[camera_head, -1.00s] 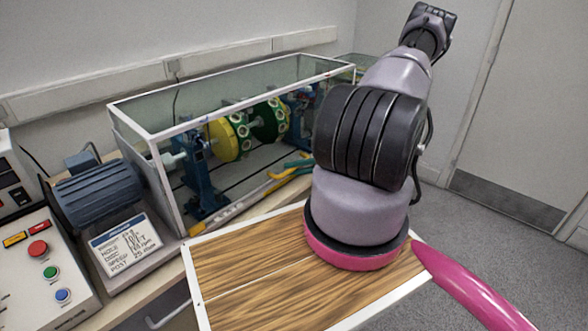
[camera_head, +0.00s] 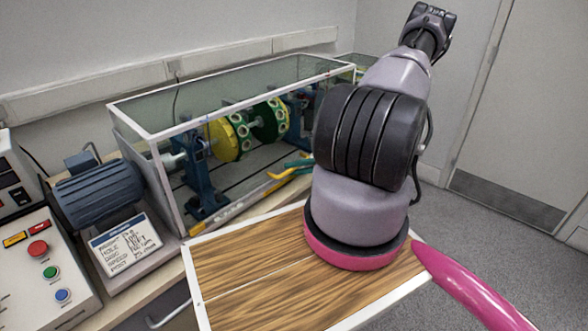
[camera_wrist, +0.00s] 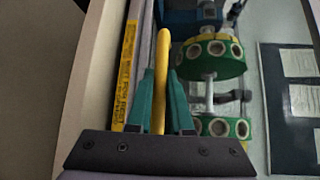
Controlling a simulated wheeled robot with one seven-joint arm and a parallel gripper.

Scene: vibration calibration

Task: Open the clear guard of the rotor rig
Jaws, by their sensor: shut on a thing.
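The rotor rig's clear guard (camera_head: 150,134) is a long see-through box with white edging. Inside it, yellow and green rotor discs (camera_head: 229,137) sit on a shaft between blue supports; the discs also show in the wrist view (camera_wrist: 213,58). My gripper (camera_head: 292,168) is low at the guard's front side, partly hidden behind my arm. In the wrist view its teal fingers (camera_wrist: 160,72) are shut on a yellow handle (camera_wrist: 162,95), one on each side. Whether the guard is lifted at all I cannot tell.
A control box (camera_head: 42,262) with red, green and blue buttons is at the far left. A white-edged wood-grain panel (camera_head: 250,280) lies in front. Grey floor (camera_head: 500,265) is clear at right.

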